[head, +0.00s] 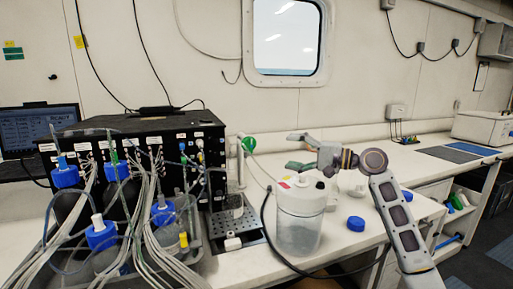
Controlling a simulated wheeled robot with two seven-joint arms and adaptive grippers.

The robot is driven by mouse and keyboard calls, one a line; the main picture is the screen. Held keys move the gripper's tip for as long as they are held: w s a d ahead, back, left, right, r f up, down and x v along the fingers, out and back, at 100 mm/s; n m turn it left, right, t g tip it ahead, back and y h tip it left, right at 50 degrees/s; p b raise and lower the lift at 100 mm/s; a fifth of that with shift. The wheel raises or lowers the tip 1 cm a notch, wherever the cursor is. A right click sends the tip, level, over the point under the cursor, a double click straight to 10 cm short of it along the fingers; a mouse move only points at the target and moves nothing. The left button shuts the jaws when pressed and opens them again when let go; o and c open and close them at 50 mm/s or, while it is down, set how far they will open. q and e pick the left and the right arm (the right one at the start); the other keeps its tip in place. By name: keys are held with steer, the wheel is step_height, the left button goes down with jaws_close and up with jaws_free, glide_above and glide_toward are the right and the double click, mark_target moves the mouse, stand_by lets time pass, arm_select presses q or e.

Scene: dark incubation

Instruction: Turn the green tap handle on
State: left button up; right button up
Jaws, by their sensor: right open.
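The green tap handle (249,144) stands upright at the right end of the black rack, beside a pale upright post (241,160). My right gripper (296,151) reaches in from the right, above the bench and behind the clear canister. Its jaws are spread and point left toward the green handle, with a visible gap in the picture. The lower finger looks greenish, and its tip is hard to make out. Nothing shows between the fingers. My left gripper is not in view.
A clear canister with a white lid (299,225) stands in front of my right gripper, with a black hose beside it. A blue cap (356,223) lies on the bench. Blue-capped bottles (101,234) and many tubes crowd the left, before the black rack (150,128).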

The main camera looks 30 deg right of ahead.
mark_target(253, 146)
steer(key=shift+x, duration=6.5)
steer(key=shift+c, duration=0.3)
steer(key=c, duration=1)
